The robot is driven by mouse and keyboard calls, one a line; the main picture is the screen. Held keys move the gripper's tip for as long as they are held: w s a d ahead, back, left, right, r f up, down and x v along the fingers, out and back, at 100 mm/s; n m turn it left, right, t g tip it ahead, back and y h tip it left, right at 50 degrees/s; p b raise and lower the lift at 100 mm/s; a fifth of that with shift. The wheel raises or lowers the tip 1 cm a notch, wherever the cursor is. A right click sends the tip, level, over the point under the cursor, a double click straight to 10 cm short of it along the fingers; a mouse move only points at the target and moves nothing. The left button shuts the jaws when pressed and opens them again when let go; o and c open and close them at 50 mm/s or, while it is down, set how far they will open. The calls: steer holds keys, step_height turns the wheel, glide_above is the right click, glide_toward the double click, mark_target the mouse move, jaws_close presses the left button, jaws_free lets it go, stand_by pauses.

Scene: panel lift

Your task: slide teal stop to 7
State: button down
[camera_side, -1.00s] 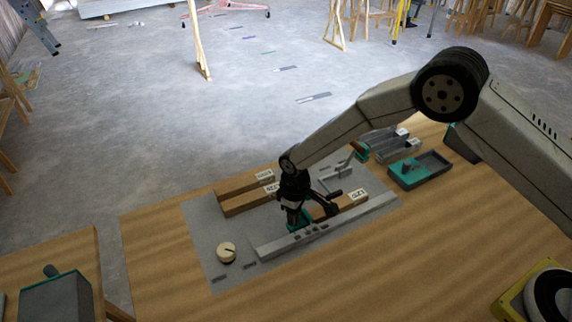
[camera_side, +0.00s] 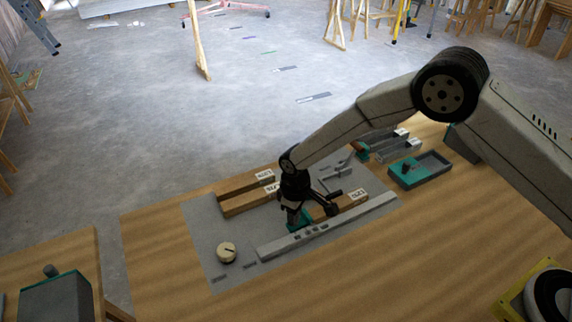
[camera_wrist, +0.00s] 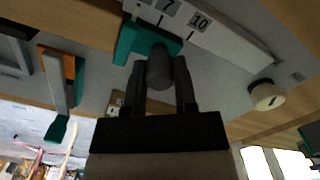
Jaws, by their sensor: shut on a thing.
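The teal stop (camera_wrist: 140,42) sits on the pale numbered rail (camera_wrist: 235,42) in the wrist view. Its dark round knob (camera_wrist: 160,68) is between my fingers. My gripper (camera_wrist: 163,76) is shut on that knob. The printed numbers 7 (camera_wrist: 168,6) and 10 (camera_wrist: 200,22) show on the rail beside the stop; the stop's body lies close to the 7. I cannot tell whether it lines up exactly. In the side view, my gripper (camera_side: 294,212) is low over the teal stop (camera_side: 304,216), behind the long grey rail (camera_side: 340,222), and partly hides it.
A cream dial (camera_side: 226,252) stands on the grey panel left of the rail. Wooden channels (camera_side: 245,195) with labels lie behind my gripper. A teal-edged tray (camera_side: 425,170) is at the right. Bare wood lies in front of the panel.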

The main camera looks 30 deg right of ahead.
stand_by(0.3)
steer(key=shift+a, duration=1.05)
steer(key=c, duration=0.7)
jaws_free()
steer(key=shift+r, duration=0.2)
step_height(320, 180, up, 8)
steer(key=shift+f, duration=0.25)
steer(key=shift+d+r, duration=0.1)
